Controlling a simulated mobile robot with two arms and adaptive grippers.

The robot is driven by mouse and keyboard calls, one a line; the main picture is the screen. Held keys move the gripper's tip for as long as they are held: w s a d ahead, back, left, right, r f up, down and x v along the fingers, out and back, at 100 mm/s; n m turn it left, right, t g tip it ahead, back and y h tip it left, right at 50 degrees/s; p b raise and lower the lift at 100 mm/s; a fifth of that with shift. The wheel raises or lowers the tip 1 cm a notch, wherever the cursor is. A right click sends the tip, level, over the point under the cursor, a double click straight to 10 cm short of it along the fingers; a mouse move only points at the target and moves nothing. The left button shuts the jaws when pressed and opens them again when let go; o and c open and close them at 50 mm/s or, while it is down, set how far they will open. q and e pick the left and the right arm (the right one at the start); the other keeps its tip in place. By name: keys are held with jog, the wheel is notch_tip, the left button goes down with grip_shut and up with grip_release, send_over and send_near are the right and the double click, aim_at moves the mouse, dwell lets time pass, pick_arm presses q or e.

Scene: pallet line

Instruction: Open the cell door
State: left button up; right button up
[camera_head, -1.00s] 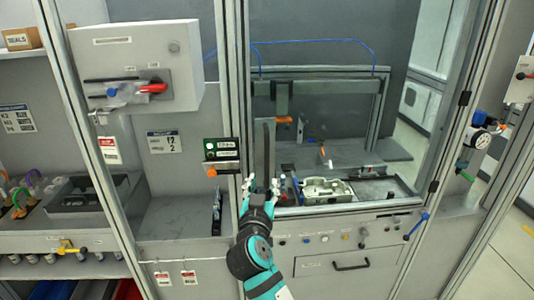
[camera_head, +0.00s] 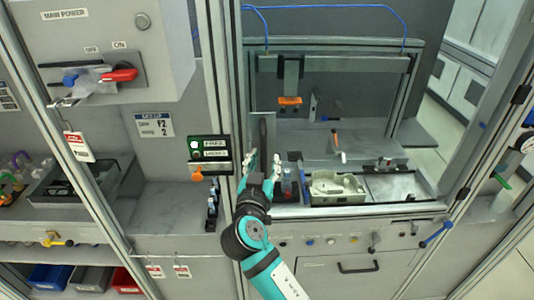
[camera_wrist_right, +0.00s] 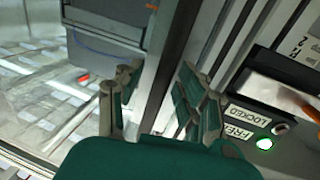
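The cell door is a large clear panel with a metal frame (camera_head: 233,60). A dark upright bar that looks like its handle (camera_head: 262,132) stands near the left edge. My right gripper (camera_head: 262,164) is at the lower end of this bar, with its fingers spread. In the right wrist view, the gripper (camera_wrist_right: 158,92) has one finger on each side of a dark upright profile, with gaps showing; contact cannot be told. The lock box (camera_head: 209,153) beside the door reads FREE and LOCKED. In the wrist view its lamp at FREE (camera_wrist_right: 264,143) is lit. My left gripper is not in view.
A main power box (camera_head: 110,50) with a red switch handle juts out at upper left. Behind the door are a fixture tray (camera_head: 335,188) and a gantry (camera_head: 330,64). A drawer (camera_head: 345,265) and knobs lie below. A blue lever (camera_head: 436,234) sticks out at lower right.

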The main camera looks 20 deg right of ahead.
jog(key=shift+s+a+r, duration=0.1)
jog(key=shift+s+a, duration=0.05)
jog(key=shift+s, duration=0.05)
grip_shut()
jog(key=shift+w, duration=0.1)
dwell(0.4)
